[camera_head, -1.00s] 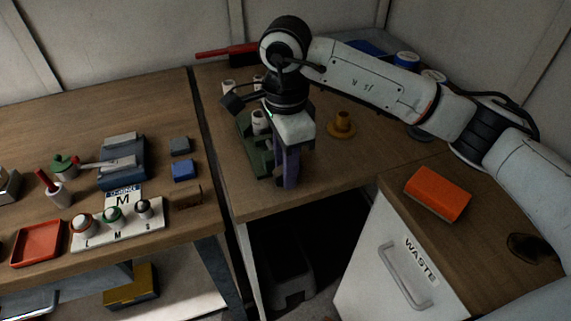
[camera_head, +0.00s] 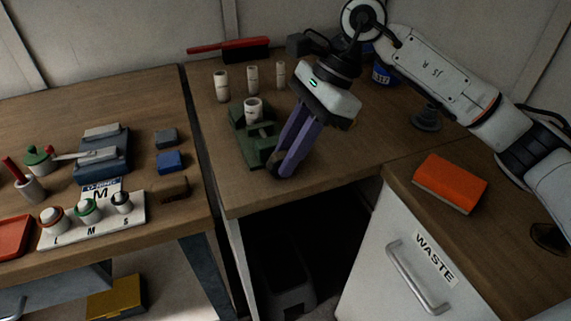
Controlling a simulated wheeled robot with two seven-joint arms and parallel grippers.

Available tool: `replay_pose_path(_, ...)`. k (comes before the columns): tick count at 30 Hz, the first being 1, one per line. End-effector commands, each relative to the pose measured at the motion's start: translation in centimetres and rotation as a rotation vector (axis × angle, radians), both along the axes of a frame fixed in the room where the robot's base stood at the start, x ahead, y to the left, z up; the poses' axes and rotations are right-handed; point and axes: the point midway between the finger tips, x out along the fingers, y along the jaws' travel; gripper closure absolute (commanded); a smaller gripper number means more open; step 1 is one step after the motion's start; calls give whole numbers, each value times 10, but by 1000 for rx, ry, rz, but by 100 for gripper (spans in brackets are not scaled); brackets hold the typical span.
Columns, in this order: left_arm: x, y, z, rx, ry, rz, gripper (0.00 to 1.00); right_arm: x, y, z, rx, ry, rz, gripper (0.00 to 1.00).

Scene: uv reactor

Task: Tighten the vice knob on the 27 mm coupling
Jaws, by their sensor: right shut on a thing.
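The green vice (camera_head: 247,148) stands on the middle bench. A pale cylindrical coupling (camera_head: 253,108) sits upright between its jaws; its size cannot be read. My right gripper (camera_head: 280,168) comes in from the upper right, tilted, with its purple fingers reaching down to the front right end of the vice. It is shut on the dark vice knob (camera_head: 272,168), which the fingertips partly cover. My left gripper is not in view.
Several pale cylinders (camera_head: 222,86) stand behind the vice, before a red-handled brush (camera_head: 245,50). An orange block (camera_head: 450,184) lies on the waste cabinet. The left bench holds a white L/M/S board (camera_head: 95,226) and blue blocks. Bench space right of the gripper is mostly clear.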

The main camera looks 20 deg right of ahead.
Motion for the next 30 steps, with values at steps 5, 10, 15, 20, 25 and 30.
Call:
replay_pose_path(5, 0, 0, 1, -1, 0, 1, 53, 0, 0, 1, 8, -1, 2, 100)
replay_pose_path(10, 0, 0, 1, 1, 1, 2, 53, 0, 0, 1, 7, 0, 1, 76)
replay_pose_path(15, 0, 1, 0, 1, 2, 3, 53, 0, 0, 1, 6, 0, 1, 73)
replay_pose_path(20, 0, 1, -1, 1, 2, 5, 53, 0, -1, 1, 5, 0, 1, 73)
replay_pose_path(25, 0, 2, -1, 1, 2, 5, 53, 1, -9, 17, 5, -3, -2, 73)
replay_pose_path(30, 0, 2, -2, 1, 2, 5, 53, 2, -26, 47, 6, -3, -3, 73)
